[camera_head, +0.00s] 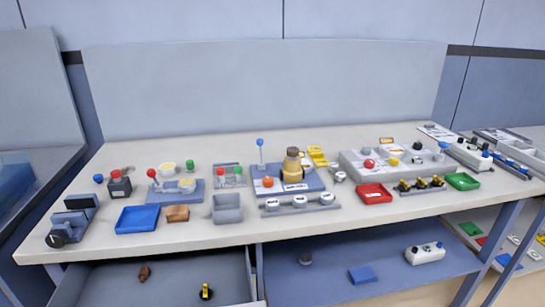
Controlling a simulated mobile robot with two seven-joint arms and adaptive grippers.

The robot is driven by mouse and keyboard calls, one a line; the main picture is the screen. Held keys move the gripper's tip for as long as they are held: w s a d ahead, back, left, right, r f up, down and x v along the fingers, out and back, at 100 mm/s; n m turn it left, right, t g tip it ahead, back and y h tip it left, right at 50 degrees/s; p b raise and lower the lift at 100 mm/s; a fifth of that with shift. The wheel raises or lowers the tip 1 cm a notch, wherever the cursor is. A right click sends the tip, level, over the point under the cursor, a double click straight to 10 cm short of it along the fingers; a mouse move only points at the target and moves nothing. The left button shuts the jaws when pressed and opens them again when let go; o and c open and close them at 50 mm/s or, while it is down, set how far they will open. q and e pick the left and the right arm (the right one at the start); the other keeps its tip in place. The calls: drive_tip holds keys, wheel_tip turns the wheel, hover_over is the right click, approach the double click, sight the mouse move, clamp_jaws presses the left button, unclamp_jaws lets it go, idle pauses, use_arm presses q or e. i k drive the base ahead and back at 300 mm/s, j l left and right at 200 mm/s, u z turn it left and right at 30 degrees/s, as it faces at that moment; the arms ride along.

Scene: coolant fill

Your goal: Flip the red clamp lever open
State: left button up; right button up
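A lever with a red ball knob (152,173) stands at the left end of a flat blue-grey base (165,196) on the left half of the bench. It looks like the red clamp lever. Its stem is short and leans a little; whether the clamp is open or closed is too small to tell. A pale yellow disc (187,184) lies on the same base, to the right of the lever. Neither of my grippers shows in the head view.
A dark box with a red button (115,174) stands just left of the lever. A blue tray (136,219) and a brown block (177,213) lie in front. A green knob (189,164) stands behind right. A taller blue-knobbed lever (260,142) stands farther right. The bench's back strip is clear.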

sight(151, 173)
drive_tip(key=u, duration=1.1)
